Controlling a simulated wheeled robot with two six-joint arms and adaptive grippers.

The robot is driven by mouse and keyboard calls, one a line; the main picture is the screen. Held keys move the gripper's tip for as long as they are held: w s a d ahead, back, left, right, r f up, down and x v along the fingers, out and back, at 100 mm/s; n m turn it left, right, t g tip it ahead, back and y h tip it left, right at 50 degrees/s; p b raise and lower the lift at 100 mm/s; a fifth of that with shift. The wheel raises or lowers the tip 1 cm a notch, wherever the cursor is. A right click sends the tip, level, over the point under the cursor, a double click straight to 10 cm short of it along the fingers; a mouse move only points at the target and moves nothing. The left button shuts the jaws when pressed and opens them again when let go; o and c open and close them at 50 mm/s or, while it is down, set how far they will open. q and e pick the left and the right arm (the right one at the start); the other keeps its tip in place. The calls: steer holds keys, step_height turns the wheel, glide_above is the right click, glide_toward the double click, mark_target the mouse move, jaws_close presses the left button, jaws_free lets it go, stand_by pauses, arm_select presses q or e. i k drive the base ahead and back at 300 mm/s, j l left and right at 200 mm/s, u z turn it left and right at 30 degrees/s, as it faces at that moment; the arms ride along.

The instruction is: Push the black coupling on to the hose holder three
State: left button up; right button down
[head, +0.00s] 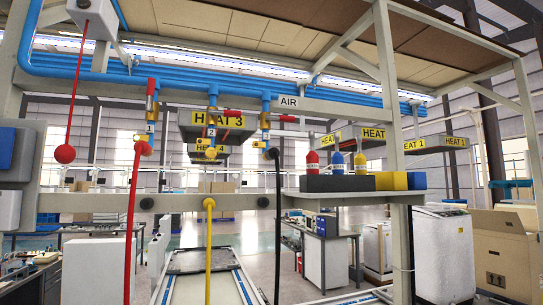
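The black coupling (273,153) is at the top of a black hose (278,215). It is at the lower end of the right-hand blue air drop (266,108); whether it is locked there I cannot tell. A dark round stud (263,202) on the grey crossbeam, just left of the black hose, looks like hose holder three. It is bare and apart from the coupling. The yellow coupling (209,203) is at the crossbeam below drop 2, its hose hanging down. The red coupling (141,148) is at drop 1, above another bare stud (147,203). Neither gripper is in view.
Drop 3 has a red handle (287,119) sticking out sideways. A red ball (65,154) hangs on a cord at left. A dark rack (340,183) with red, blue and yellow bottles stands right of the drops. A conveyor (205,262) lies below and behind the hoses.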

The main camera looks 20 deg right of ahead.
mark_target(269, 154)
steer(key=i+j+z, duration=0.25)
steer(key=j, duration=0.4)
steer(key=i+j+z, duration=0.15)
steer(key=i+j, duration=0.15)
steer(key=i+j+z, duration=0.15)
steer(key=j, duration=0.25)
steer(key=i+j+z, duration=0.15)
steer(key=j, duration=0.2)
